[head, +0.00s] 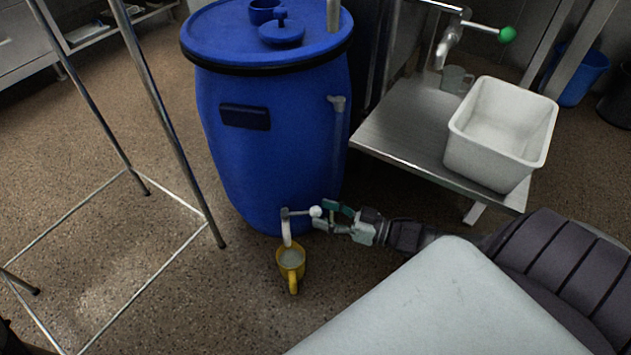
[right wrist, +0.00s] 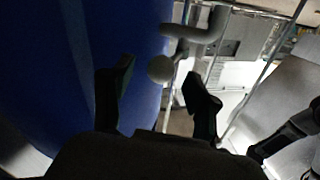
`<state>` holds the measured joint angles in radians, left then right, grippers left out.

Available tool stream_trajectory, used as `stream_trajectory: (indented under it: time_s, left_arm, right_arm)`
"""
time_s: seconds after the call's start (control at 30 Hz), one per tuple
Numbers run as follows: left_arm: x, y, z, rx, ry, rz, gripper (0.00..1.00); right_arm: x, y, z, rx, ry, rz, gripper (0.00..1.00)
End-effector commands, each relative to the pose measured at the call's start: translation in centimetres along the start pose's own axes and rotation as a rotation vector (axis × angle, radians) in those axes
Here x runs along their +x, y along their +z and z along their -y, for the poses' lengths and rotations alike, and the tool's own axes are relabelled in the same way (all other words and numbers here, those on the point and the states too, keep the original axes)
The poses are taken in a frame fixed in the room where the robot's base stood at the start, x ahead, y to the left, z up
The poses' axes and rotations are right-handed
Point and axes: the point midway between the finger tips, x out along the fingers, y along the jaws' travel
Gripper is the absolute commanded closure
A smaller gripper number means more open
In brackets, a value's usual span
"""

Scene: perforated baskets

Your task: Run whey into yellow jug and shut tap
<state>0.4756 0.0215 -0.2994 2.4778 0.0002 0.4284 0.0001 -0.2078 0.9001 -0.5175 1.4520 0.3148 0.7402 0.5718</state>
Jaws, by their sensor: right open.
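The blue barrel (head: 265,150) stands on the floor with a tap (head: 286,213) low on its front. The tap's lever ends in a white knob (head: 315,211). A pale strip hangs from the tap into the yellow jug (head: 293,280); I cannot tell spout from running whey. The jug stands below it, with pale grey contents visible inside. My right gripper (head: 325,214) is open beside the knob. In the right wrist view, the knob (right wrist: 160,68) shows between the spread fingertips of my right gripper (right wrist: 158,82). Contact is not clear. My left gripper is not in view.
A metal frame (head: 160,110) stands at the left. The floor left of the jug is clear.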

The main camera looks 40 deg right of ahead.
Motion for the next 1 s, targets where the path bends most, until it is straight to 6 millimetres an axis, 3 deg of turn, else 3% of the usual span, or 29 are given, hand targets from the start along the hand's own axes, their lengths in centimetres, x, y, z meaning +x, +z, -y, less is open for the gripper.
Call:
stream_trajectory:
  time_s: [0.2, 0.4, 0.6, 1.0]
  left_arm:
    - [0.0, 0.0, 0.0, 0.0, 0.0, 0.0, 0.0]
    - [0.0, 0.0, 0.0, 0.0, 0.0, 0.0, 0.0]
    - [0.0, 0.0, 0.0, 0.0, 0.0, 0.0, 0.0]
    - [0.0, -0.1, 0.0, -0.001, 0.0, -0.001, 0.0]
  right_arm:
    - [-5.0, 0.1, 0.0, 0.001, 0.001, 0.005, 0.41]
    - [-7.8, 0.0, -0.1, 0.001, 0.002, 0.002, 0.41]
    - [-8.8, -0.1, -0.1, 0.0, 0.001, -0.001, 0.41]
    - [-8.7, -0.1, -0.1, 0.0, 0.001, -0.001, 0.41]
